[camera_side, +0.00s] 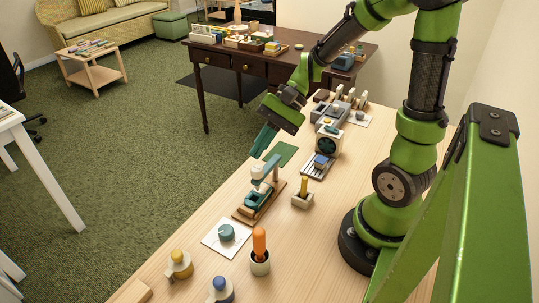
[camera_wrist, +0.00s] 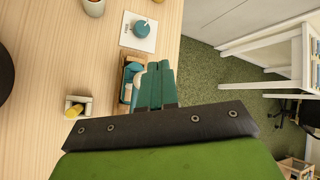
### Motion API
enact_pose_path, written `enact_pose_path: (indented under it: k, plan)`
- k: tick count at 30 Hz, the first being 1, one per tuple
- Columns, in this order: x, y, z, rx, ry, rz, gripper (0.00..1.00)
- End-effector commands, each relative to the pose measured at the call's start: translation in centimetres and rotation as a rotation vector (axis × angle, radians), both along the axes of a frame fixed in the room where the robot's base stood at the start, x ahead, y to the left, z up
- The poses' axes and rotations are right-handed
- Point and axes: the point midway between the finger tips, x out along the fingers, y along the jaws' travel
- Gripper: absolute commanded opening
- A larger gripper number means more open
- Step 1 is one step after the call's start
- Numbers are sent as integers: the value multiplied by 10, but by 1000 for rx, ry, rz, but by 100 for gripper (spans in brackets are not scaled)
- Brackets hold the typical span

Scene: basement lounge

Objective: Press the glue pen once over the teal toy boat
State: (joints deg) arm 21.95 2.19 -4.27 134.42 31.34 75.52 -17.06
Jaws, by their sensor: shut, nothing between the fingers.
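My gripper (camera_side: 262,146) has teal fingers, shut and empty, hanging above the left edge of the wooden table. In the wrist view the shut fingers (camera_wrist: 160,68) partly cover a teal-and-white device. A small teal object (camera_side: 226,232) sits on a white card; it also shows in the wrist view (camera_wrist: 142,28). It may be the toy boat, but its shape is too small to be sure. A yellow pen-like thing (camera_side: 303,184) stands in a pale holder (camera_side: 303,200), and appears in the wrist view (camera_wrist: 73,111). I cannot tell whether it is the glue pen. My gripper is apart from both.
The teal-and-white device (camera_side: 262,190) stands on a wooden base between gripper and card. An orange-handled tool (camera_side: 259,243) stands in a pale cup. Yellow-topped (camera_side: 179,262) and blue-topped (camera_side: 220,288) items stand nearby. A grey rack (camera_side: 318,168) and teal-faced box (camera_side: 328,139) are farther back.

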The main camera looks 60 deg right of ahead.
Motion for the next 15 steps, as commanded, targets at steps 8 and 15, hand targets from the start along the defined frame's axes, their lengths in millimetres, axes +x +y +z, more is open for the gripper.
enact_pose_path:
  k: [8,15]
  plan:
    - [0,0,27,-1,-2,0,0]
    - [0,0,34,0,1,0,0]
